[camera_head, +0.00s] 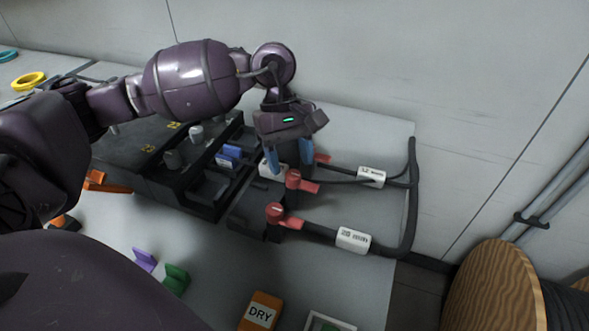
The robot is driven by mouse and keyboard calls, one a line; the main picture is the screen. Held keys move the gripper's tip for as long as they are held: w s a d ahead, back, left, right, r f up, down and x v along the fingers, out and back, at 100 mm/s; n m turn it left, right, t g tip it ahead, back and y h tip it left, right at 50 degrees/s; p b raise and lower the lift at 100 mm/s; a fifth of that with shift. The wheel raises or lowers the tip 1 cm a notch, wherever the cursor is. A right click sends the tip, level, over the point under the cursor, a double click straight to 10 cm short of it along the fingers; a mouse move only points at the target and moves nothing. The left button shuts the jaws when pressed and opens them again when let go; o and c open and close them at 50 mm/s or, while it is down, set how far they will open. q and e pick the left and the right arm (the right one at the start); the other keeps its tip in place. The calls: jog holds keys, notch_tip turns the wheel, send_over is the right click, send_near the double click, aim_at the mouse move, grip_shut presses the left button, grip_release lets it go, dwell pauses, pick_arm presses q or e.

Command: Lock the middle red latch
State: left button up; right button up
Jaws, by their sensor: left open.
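Three red latches line the right side of the black splicing unit (150,181). The middle red latch (299,182) has a round head, with its handle pointing right. The near red latch (283,215) also has its handle pointing right. The far red latch (322,159) is partly hidden behind my gripper. My left gripper (288,160) points down with blue fingers apart, just above and behind the middle latch. A white block shows by its left finger. I cannot tell whether the fingers touch anything. My right gripper is not in view.
Black cables with white labels (353,239) run from the latches to a thick cable (411,205) at right. An orange DRY block (261,312), a purple piece (145,260) and a green piece (176,279) lie in front. A wooden spool (492,290) stands at lower right.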

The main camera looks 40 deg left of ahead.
aim_at(302, 181)
pick_arm(q)
jog(key=shift+x, duration=1.35)
jog(key=c, duration=0.9)
